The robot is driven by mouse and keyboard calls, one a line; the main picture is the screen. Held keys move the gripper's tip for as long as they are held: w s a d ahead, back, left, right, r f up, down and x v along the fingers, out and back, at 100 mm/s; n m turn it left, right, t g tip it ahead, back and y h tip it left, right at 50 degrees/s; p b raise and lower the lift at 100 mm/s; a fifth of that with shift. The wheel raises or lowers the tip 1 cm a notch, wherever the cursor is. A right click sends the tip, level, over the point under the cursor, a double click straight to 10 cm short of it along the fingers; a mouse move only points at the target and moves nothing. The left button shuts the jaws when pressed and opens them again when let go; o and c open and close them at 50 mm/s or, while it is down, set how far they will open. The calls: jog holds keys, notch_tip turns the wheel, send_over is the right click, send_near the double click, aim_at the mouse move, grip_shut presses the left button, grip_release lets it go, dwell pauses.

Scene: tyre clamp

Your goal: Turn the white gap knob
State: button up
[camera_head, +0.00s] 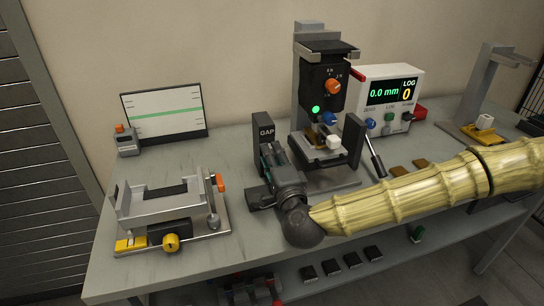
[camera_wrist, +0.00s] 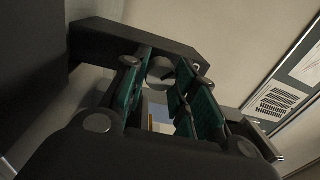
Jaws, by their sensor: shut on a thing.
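The black post marked GAP (camera_head: 265,131) stands on the table left of the central clamp machine. My gripper (camera_head: 269,156) reaches up to the front of this post, just below its label, and hides the knob in the head view. In the wrist view, a pale round knob (camera_wrist: 160,70) with a dark mark shows between the green-padded fingers of my gripper (camera_wrist: 163,88). The fingers are shut on it from both sides. The knob's turn angle is hard to read, because the fingers and shadow cover part of it.
The machine has an orange dial (camera_head: 332,87), a lit green lamp (camera_head: 316,109) and a white block (camera_head: 333,142). A display box (camera_head: 391,95) reads 0.0 mm and LOG 0. A grey fixture (camera_head: 165,205) with a yellow knob stands left. A lined screen (camera_head: 164,114) stands behind.

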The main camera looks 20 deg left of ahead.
jog(key=o, duration=1.1)
jog(key=shift+a, duration=0.1)
jog(key=shift+c, duration=0.2)
jog(key=shift+s, duration=0.1)
jog(key=v, duration=1.2)
